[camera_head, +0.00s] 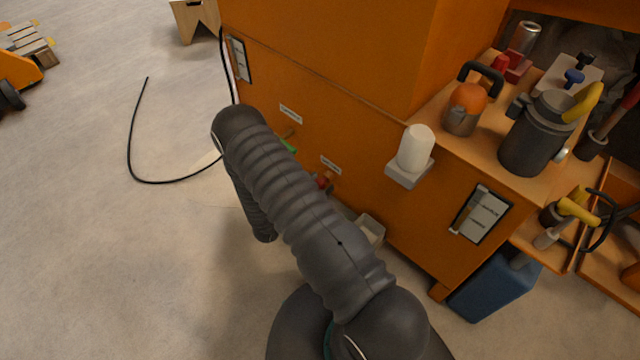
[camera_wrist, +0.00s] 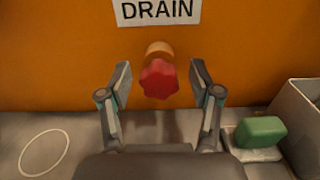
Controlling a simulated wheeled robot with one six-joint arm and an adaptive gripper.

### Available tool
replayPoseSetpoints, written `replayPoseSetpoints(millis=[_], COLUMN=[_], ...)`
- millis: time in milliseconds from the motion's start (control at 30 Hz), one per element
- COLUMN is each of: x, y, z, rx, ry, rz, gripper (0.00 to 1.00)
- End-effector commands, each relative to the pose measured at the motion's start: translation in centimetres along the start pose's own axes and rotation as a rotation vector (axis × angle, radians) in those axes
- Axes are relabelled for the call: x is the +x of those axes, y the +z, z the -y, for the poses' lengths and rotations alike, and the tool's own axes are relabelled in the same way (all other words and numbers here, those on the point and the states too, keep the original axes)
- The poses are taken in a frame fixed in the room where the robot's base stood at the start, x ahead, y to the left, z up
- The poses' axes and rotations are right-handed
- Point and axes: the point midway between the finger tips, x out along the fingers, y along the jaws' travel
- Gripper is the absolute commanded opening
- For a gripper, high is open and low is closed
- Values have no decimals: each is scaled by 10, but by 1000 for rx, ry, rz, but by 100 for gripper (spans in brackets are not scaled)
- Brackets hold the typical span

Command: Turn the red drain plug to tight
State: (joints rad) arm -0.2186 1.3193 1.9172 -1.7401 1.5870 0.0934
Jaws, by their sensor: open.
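The red drain plug (camera_wrist: 159,79) is a lobed red knob on a tan stub in the orange wall, below a white label reading DRAIN (camera_wrist: 158,11). In the head view the plug (camera_head: 322,181) shows small and partly hidden behind my arm. My gripper (camera_wrist: 160,83) is open, with one finger to the left of the plug and one to the right. Gaps show between the pads and the plug, so the gripper holds nothing. In the head view my gripper is hidden by my arm. I cannot tell how tight the plug is.
A green block (camera_wrist: 261,132) sits on a pale base at the right in the wrist view, beside a grey bin (camera_wrist: 301,112). A white cylinder (camera_head: 416,147) stands on a wall bracket. A black cable (camera_head: 133,160) lies on the floor at left, with open floor around it.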

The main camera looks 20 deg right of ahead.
Motion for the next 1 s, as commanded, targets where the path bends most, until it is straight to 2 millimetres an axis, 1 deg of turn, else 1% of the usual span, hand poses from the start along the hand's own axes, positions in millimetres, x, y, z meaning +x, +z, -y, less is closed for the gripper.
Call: replayPoseSetpoints(millis=[133,167,200,267,300,367,400,733,867,1000], x=[0,0,0,0,0,0,0,0,0,0], y=[0,0,0,0,0,0,0,-1,-2,-3], z=[0,0,0,0,0,0,0,0,0,-1], rx=[0,0,0,0,0,0,0,42,105,207], ry=[0,0,0,0,0,0,0,-1,-1,-1], rz=[0,0,0,0,0,0,0,0,0,1], gripper=[64,56,46,31,21,6,3,3,3,3])
